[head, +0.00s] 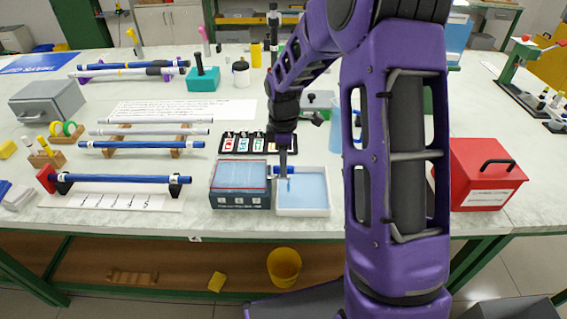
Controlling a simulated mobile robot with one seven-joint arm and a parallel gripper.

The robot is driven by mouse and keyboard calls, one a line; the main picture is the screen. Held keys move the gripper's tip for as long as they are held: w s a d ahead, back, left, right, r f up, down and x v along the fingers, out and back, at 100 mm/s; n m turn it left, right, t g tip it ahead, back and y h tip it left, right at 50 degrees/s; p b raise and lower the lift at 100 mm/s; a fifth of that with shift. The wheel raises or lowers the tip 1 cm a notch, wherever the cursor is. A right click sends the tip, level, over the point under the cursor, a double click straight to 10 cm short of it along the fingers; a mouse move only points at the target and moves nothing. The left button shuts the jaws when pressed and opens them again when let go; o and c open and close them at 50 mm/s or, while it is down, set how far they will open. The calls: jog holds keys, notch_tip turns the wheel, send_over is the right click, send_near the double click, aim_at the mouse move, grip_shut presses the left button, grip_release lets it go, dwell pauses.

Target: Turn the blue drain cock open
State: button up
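A small blue bar (284,170), which looks like the drain cock's handle, lies crosswise over the back left of a white tray (326,206). A short dark blue piece shows just below it. My gripper (283,160) points down from above at the blue bar, at or very near it. The fingers are too small to tell whether they touch or grip it. Left of the tray stands a dark grey tank (241,201) with a pale blue top. Whether the cock joins the tank is unclear.
Blue and grey rods on wooden racks (140,143) fill the left. A dark strip with coloured cards (245,143) lies behind the tank. A red box (480,175) stands at the right. My purple arm hides much of the table right of the tray.

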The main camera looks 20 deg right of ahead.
notch_tip(320, 180, up, 17)
jog(key=p, duration=0.1)
jog(key=shift+r+p, duration=0.2)
jog(key=shift+p, duration=0.15)
dwell(0.4)
